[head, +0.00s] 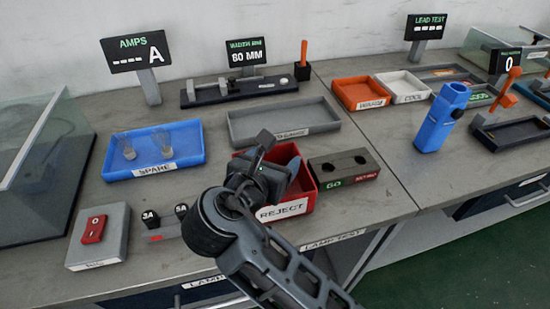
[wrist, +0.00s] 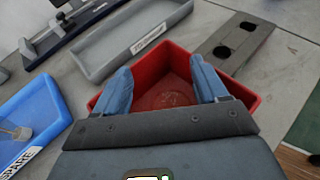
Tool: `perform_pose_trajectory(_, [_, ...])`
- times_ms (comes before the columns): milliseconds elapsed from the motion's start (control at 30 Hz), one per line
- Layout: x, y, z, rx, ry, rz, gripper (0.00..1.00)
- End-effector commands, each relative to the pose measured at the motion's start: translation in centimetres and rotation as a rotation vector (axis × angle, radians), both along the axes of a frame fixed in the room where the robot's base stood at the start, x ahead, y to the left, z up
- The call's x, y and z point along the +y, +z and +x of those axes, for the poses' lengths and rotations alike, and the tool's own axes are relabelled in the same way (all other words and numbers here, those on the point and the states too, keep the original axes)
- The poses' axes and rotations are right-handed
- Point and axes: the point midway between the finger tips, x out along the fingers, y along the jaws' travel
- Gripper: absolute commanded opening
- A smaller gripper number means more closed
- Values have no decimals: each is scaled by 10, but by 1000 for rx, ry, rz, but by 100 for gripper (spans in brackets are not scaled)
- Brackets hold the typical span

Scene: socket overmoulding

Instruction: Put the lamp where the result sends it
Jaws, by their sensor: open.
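My gripper (head: 278,163) is over the red REJECT bin (head: 283,212). In the wrist view my gripper (wrist: 161,75) has its two blue-grey fingers spread wide with nothing between them, pointing into the red bin (wrist: 245,95). A faint, clear rounded shape (wrist: 172,98) shows on the bin floor between the fingers; it may be a glass lamp, but I cannot tell surely. Two clear lamps (head: 160,143) stand in the blue SPARE tray (head: 196,160). The AMPS display (head: 136,52) shows dashes. My arm hides part of the bin in the head view.
A grey tray (head: 240,128) behind the bin looks empty. A dark two-hole block (head: 345,165) with a green GO label stands right of the bin. A switch box (head: 115,222) and 3A and 5A knobs (head: 181,211) are at front left. A blue device (head: 440,120) stands right.

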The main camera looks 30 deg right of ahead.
Motion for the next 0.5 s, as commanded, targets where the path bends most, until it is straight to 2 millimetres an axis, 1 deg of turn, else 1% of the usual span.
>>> perform_pose_trajectory(33, [0,-15,-4,28,0,1,72])
perform_pose_trajectory(133, [0,-11,-3,26,-1,2,72])
perform_pose_trajectory(200, [1,-5,-3,23,0,2,72])
perform_pose_trajectory(500, [52,29,-35,19,5,-1,72])
